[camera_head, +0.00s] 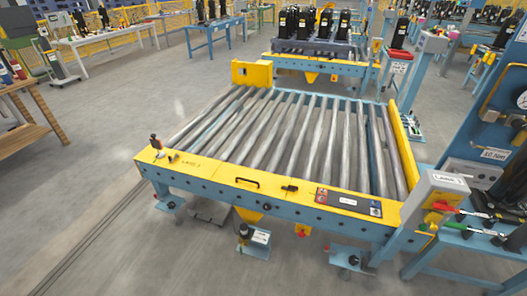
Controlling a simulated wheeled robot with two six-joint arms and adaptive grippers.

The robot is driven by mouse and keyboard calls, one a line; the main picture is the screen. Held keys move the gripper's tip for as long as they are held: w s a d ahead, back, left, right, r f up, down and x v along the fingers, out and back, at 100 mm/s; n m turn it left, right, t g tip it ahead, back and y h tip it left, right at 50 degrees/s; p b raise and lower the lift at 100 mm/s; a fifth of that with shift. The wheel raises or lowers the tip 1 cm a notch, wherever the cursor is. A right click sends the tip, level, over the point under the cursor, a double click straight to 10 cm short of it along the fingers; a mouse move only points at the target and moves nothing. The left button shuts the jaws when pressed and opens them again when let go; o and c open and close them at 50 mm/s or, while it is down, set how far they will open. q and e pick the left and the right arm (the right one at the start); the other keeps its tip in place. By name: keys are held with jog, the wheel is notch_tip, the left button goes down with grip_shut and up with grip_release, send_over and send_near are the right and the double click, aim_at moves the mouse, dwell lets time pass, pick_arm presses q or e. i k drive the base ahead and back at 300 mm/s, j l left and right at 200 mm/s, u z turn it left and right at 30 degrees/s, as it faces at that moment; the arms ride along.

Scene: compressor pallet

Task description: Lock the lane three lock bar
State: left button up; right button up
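The roller conveyor (285,140) with a yellow front rail (222,174) marked like "LANE 3" fills the middle of the head view. A black bar-shaped handle (241,182) lies on the front rail. A small upright lever with a dark knob (155,142) stands at the rail's left end, and a small black fitting (290,188) sits right of the handle. I cannot tell which of these is the lock bar, or its state. The rollers are empty. Neither of my grippers is in view.
A grey labelled box (436,190) with red and green handles beside it stands at the right front corner. A blue bench (470,250) and a blue panel (490,130) stand on the right. Black compressors (297,24) stand behind the conveyor.

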aim_at(433, 218)
jog(key=l+z, duration=0.1)
jog(key=z, duration=1.35)
jog(key=i+j, duration=0.05)
